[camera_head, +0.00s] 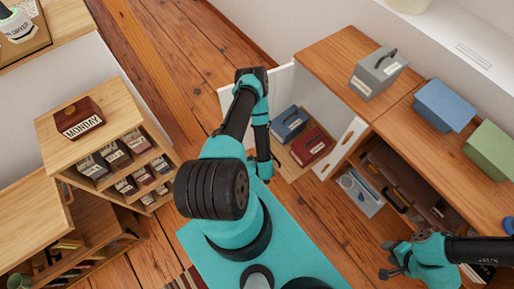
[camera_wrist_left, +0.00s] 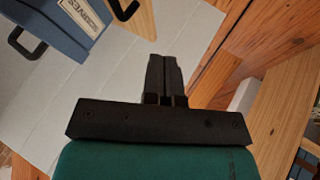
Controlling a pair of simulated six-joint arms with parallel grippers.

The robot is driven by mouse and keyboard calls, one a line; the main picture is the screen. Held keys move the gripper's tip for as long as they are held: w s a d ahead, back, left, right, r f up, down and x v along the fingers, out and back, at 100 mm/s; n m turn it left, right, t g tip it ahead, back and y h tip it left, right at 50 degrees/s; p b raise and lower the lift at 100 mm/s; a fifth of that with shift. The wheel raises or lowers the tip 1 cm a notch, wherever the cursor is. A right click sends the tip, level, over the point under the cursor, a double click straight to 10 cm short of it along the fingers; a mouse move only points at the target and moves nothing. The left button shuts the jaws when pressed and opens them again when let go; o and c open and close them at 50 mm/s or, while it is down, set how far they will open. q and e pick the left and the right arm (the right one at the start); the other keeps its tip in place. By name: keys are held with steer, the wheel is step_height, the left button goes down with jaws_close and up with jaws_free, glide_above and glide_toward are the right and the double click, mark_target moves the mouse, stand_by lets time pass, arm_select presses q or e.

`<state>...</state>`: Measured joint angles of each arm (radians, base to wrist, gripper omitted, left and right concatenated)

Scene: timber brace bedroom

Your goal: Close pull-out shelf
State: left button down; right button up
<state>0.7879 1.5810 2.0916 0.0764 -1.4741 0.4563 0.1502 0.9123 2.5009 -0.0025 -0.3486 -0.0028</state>
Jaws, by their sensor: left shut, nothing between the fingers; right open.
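The pull-out shelf (camera_head: 291,166) extends from the wooden cabinet at the upper right, carrying a blue box (camera_head: 289,123) and a red box (camera_head: 310,147). My left arm crosses the middle of the head view and bends down beside the shelf's left side, where its gripper is small and partly hidden. In the left wrist view my left gripper (camera_wrist_left: 163,75) is shut and empty in front of a pale panel (camera_wrist_left: 105,75), with the blue box (camera_wrist_left: 70,25) at upper left. I cannot tell whether it touches the panel. My right gripper (camera_head: 387,262) is open and empty at lower right.
The cabinet top (camera_head: 340,58) holds a grey box (camera_head: 378,72), a second blue box (camera_head: 443,104) and a green box (camera_head: 490,150). A brown case (camera_head: 400,180) sits in the cabinet's open bay. A wooden rack (camera_head: 100,125) stands at left. Bare floor (camera_head: 185,60) lies between.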

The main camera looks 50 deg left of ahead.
arm_select(q)
steer(key=w+a+f, duration=0.3)
steer(key=w+f, duration=0.2)
steer(key=w, duration=0.3)
steer(key=shift+f, duration=0.15)
steer(key=shift+w, duration=0.15)
